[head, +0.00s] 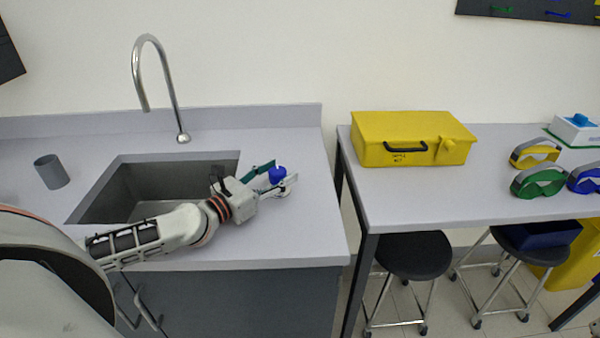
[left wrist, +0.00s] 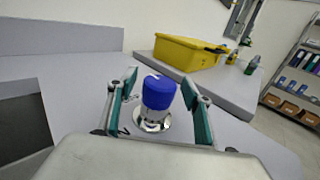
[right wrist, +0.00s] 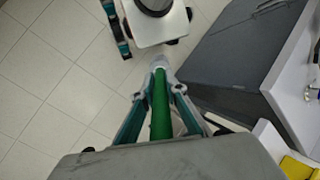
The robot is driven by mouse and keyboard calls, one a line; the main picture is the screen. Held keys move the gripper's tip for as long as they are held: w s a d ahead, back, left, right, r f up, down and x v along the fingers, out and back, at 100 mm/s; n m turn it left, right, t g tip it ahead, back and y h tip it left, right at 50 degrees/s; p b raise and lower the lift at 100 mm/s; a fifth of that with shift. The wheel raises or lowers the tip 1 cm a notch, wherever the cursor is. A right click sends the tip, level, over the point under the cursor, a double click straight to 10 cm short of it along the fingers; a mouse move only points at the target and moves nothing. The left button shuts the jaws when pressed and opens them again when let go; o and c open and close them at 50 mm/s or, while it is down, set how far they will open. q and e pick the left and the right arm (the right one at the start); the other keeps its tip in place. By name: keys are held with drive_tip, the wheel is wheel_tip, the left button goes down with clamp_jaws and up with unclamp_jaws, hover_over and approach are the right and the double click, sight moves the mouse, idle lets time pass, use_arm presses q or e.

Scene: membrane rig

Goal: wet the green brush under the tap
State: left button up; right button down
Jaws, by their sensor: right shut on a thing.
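The silver tap (head: 160,85) arches up behind the grey sink basin (head: 125,212) in the head view. A blue knob (head: 277,175) on a round metal base stands on the counter right of the basin. My left gripper (head: 274,179) is open at the knob. In the left wrist view the blue knob (left wrist: 158,92) stands between the spread fingers, with gaps on both sides. The green brush (right wrist: 160,108) shows in the right wrist view, its pale end pointing away. My right gripper (right wrist: 160,92) is shut on its handle, over the floor. My right gripper is outside the head view.
A grey cup (head: 51,172) stands left of the basin. A yellow case (head: 413,138) and several goggles (head: 540,182) are on the table to the right. Black stools (head: 413,256) stand under that table. A gap separates the counter and table.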

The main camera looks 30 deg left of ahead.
idle(0.3)
use_arm(q)
drive_tip(key=shift+v, duration=6)
